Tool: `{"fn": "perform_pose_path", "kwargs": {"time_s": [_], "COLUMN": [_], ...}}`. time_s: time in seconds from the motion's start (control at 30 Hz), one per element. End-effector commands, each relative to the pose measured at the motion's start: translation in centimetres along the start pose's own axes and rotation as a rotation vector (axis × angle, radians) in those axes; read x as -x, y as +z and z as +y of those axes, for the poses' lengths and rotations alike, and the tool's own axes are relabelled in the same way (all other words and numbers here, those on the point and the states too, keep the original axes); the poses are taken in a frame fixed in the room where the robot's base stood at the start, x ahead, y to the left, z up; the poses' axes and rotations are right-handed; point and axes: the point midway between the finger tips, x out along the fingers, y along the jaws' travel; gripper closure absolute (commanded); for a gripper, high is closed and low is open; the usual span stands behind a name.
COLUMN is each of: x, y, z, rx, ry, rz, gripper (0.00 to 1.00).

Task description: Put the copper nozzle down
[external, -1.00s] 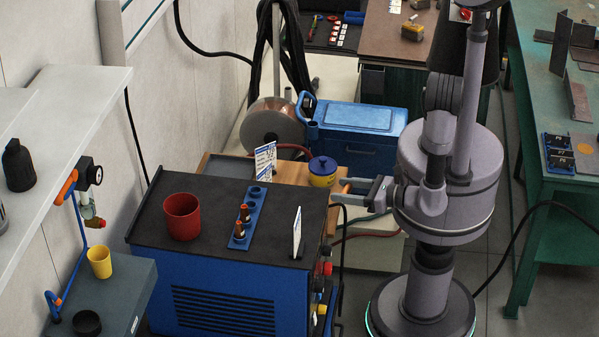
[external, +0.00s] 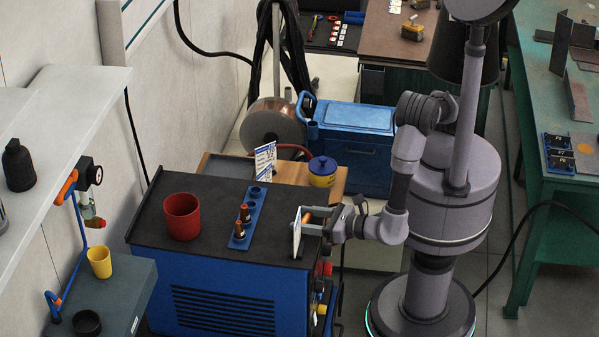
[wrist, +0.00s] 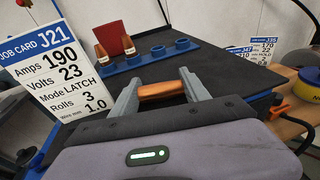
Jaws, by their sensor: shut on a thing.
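The copper nozzle (wrist: 161,90) lies crosswise between the two grey fingers of my gripper (wrist: 163,92), shut on it. In the external view, my gripper (external: 308,219) is above the right edge of the black-topped welder (external: 205,208), just behind a standing card. A blue rack (external: 256,204) stands on the welder top, left of my gripper and apart from it. Two copper nozzles (external: 243,221) stand in its near part; its far sockets look empty. The rack also shows ahead of my gripper in the wrist view (wrist: 158,54).
Job card J21 (wrist: 58,68) stands close on the left of my gripper in the wrist view. A red cup (external: 182,217) stands left of the rack. More job cards (external: 265,160) and a yellow pot with blue lid (external: 322,172) are behind. The welder top between is clear.

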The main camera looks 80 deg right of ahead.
Motion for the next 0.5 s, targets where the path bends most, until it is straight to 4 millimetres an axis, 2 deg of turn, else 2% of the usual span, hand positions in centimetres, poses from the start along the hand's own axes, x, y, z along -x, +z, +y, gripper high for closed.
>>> {"fn": "perform_pose_path", "kwargs": {"time_s": [0.03, 0.13, 0.5], "x": [-0.02, -0.01, 0.00], "y": [-0.20, -0.11, -0.10], "z": [0.00, 0.00, -0.01], "rx": [0.000, 0.000, 0.000], "ry": [0.000, 0.000, 0.000], "rz": [0.000, 0.000, 0.000], "gripper": [0.44, 0.24, 0.24]}}
